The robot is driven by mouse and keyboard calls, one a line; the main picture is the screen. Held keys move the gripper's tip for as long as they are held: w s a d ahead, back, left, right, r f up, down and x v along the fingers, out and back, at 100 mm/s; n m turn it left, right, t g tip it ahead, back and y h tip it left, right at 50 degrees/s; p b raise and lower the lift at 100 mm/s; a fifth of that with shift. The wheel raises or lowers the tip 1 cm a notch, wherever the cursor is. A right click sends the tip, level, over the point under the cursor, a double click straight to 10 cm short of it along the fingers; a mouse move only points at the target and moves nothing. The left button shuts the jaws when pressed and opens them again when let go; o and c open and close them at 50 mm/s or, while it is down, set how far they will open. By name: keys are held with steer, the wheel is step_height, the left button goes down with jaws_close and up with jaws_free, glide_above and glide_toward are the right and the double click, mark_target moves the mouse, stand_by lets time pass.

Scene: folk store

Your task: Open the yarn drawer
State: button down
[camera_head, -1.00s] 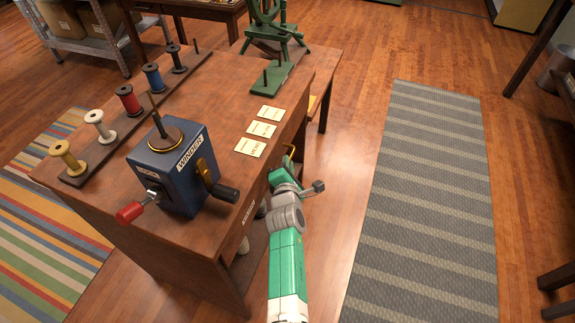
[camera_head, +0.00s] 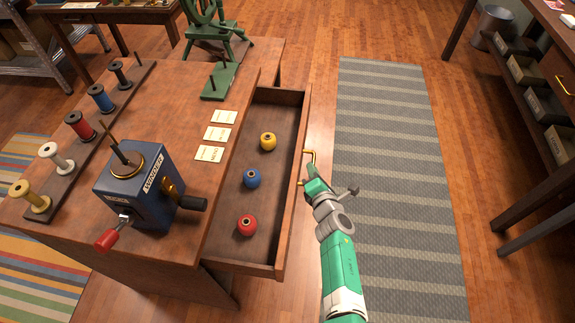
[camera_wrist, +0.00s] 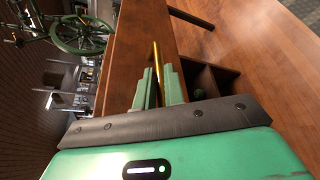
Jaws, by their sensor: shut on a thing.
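The yarn drawer (camera_head: 287,205) stands pulled out from the right side of the wooden table in the head view. Inside it lie a yellow yarn ball (camera_head: 268,141), a blue yarn ball (camera_head: 252,178) and a red yarn ball (camera_head: 247,225), apart from one another. A brass handle (camera_head: 312,157) is on the drawer's front. My gripper (camera_head: 308,183) is at the handle, outside the drawer. In the wrist view, the fingers of my gripper (camera_wrist: 159,88) are closed around the brass handle (camera_wrist: 156,60).
A blue winder (camera_head: 150,190) with a crank stands on the table top (camera_head: 180,100), beside a row of spools and several paper cards (camera_head: 217,133). A striped grey rug (camera_head: 395,180) lies on clear floor to the right. Another table with small bins (camera_head: 545,105) stands at far right.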

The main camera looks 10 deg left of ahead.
steer(key=d+b, duration=0.1)
steer(key=d, duration=0.8)
steer(key=shift+s, duration=0.25)
steer(key=c, duration=1.5)
jaws_free()
steer(key=p+v, duration=0.7)
steer(key=shift+s+d+r, duration=0.1)
steer(key=shift+s+d, duration=0.1)
steer(key=shift+s, duration=0.15)
